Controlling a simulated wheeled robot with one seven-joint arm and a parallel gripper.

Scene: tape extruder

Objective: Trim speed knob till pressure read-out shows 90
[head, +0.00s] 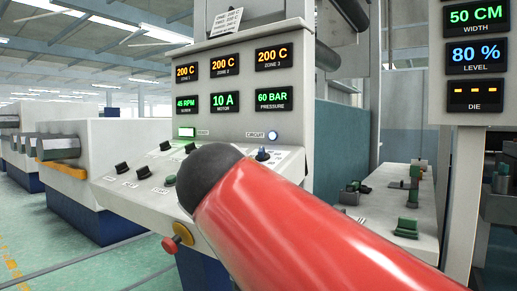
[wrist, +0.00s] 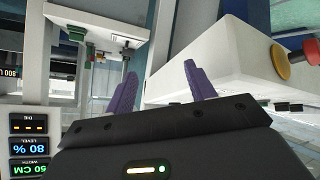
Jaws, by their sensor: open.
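The pressure read-out (head: 272,98) on the upright grey panel shows 60 BAR. Beside it, the motor read-out (head: 225,102) shows 10 A and the screw read-out (head: 187,103) shows 45 RPM. Several dark knobs (head: 143,172) stand on the sloping console below; their labels are too small to read, so I cannot tell which is the speed knob. My red arm hides part of the console. My gripper (wrist: 159,80) shows only in the wrist view, with its purple fingers apart and nothing between them. It is beside the white console body (wrist: 225,62), apart from any visible knob.
A red stop button on a yellow base (head: 178,238) juts from the console front; it also shows in the wrist view (wrist: 312,52). A right-hand post carries width, level and die displays (head: 475,54). A side bench (head: 395,205) holds green-and-black parts. Open floor lies front left.

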